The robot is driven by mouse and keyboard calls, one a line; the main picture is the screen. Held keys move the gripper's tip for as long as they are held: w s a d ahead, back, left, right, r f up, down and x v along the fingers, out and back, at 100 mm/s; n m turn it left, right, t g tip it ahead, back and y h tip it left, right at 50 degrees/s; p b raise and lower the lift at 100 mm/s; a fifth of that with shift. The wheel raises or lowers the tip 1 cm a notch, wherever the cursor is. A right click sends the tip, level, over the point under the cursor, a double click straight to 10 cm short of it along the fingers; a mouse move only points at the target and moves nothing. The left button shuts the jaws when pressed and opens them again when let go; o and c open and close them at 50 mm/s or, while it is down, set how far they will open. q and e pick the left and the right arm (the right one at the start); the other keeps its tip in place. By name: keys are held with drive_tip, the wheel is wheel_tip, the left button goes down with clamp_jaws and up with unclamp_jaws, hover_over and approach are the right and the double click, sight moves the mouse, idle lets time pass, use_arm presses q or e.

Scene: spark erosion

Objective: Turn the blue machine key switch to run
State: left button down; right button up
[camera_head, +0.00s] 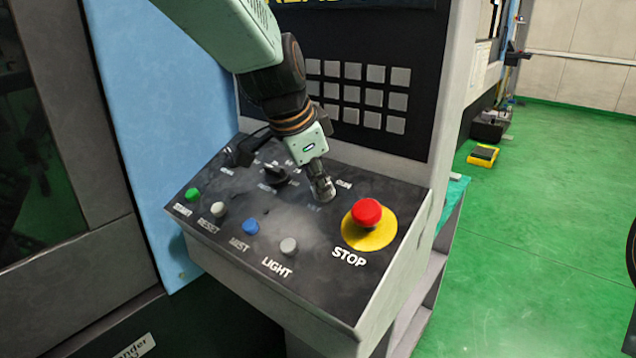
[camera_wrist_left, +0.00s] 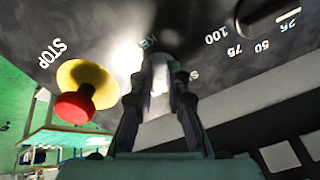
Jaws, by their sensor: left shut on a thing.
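My left gripper (camera_head: 321,188) reaches down from above onto the sloped black control panel, left of the red stop button. In the left wrist view, its two fingers (camera_wrist_left: 160,92) are shut on a pale metallic piece, the key of the key switch (camera_wrist_left: 160,75). The fingers and glare hide most of the switch, so I cannot read which position the key is in. A partly covered "KEY" label shows beside it. In the head view the switch is largely hidden behind the fingertips. My right gripper is in neither view.
The red stop button (camera_head: 367,212) on its yellow disc stands close beside the gripper. A black rotary knob (camera_head: 275,176) is to the left. Green (camera_head: 193,194), white (camera_head: 218,209), blue (camera_head: 251,227) and grey (camera_head: 289,245) buttons line the front. A keypad (camera_head: 352,96) rises behind.

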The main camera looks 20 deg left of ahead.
use_arm(q)
drive_tip(key=c, duration=1.3)
unclamp_jaws()
drive_tip(key=v, duration=0.7)
drive_tip(key=shift+s+r, duration=0.1)
drive_tip(key=shift+r, duration=0.15)
drive_tip(key=shift+s, duration=0.15)
